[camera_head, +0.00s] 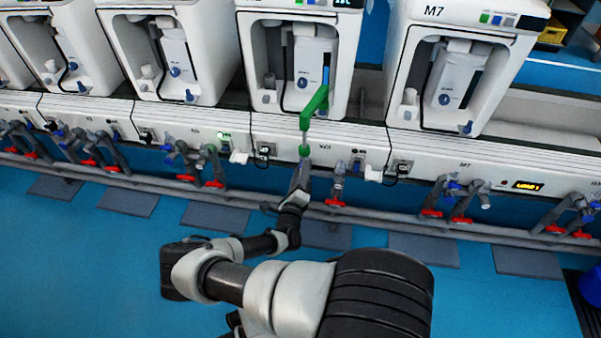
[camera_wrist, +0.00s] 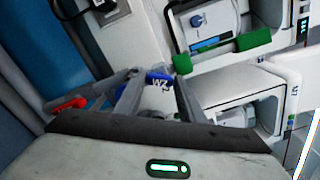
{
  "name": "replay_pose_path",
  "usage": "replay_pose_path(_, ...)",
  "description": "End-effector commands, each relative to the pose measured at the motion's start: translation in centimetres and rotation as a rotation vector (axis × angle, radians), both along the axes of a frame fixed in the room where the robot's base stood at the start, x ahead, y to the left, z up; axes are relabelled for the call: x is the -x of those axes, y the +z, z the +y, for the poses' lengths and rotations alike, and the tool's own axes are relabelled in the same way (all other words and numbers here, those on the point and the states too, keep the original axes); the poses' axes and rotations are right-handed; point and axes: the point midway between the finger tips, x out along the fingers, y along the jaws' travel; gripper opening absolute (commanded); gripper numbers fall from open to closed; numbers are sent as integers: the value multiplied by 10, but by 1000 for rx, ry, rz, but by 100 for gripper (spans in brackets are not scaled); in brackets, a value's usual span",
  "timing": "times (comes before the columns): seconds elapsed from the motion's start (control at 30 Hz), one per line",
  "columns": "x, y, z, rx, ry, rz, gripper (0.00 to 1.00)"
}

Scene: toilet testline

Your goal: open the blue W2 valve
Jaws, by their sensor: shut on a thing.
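The lower part of the valve is partly hidden by my fingers and wrist. In the head view my gripper (camera_head: 299,178) reaches to the pipe row below the middle machine and hides the blue valve there.
A green piece (camera_head: 314,104) stands right above my gripper, in front of the middle machine. Red-handled valves (camera_head: 335,202) sit close to the right. The pipe rail (camera_head: 390,216) runs along the front. The blue floor (camera_head: 90,270) is clear.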

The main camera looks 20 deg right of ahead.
Motion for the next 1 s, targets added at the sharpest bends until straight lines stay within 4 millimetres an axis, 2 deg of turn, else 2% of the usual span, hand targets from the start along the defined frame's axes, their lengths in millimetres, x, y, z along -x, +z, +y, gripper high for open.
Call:
replay_pose_path(0.1,-1,2,-1,0,0,-2,14)
replay_pose_path(0.13,-1,2,-1,1,-1,-3,38)
replay_pose_path(0.23,-1,1,-1,0,0,-2,54)
replay_pose_path(0.53,0,1,0,0,0,-1,55)
replay_pose_path(0.67,8,1,5,-1,0,-1,55)
replay_pose_path(0.77,21,2,15,-1,1,0,55)
replay_pose_path(1.0,69,3,48,-2,2,0,55)
